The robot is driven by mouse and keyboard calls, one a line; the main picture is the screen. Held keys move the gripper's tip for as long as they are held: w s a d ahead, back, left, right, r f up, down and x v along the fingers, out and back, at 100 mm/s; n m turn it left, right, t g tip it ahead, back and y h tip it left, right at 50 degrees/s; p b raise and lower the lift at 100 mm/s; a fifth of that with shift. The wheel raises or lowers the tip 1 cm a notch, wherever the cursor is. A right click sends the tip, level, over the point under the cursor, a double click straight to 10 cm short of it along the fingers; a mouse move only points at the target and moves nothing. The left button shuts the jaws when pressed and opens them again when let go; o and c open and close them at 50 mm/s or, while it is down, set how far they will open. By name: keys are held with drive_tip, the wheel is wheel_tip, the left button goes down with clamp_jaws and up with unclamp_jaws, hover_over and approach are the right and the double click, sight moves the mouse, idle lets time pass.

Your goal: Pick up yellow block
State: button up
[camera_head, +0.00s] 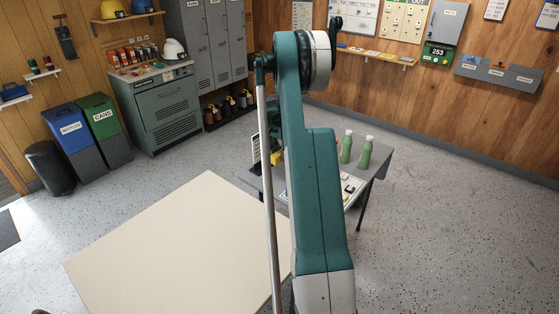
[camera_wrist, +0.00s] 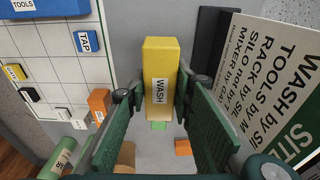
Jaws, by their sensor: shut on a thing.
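The yellow block (camera_wrist: 160,65) is labelled WASH and stands between the two green fingers of my gripper (camera_wrist: 157,92) in the wrist view. The fingers press on its left and right sides, so my gripper is shut on it. I cannot tell whether its base touches the table. In the head view a small part of the yellow block (camera_head: 277,158) shows at the left of my arm, over the grey table (camera_head: 376,160). My arm hides most of my gripper there.
A white gridded board (camera_wrist: 70,72) holds labelled blocks, including a blue TAP block (camera_wrist: 87,43) and an orange block (camera_wrist: 99,103). A lettered sign (camera_wrist: 270,75) stands close at right. Green bottles (camera_head: 364,154) stand on the table.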

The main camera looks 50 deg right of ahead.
drive_tip(key=shift+r, duration=0.3)
idle(0.5)
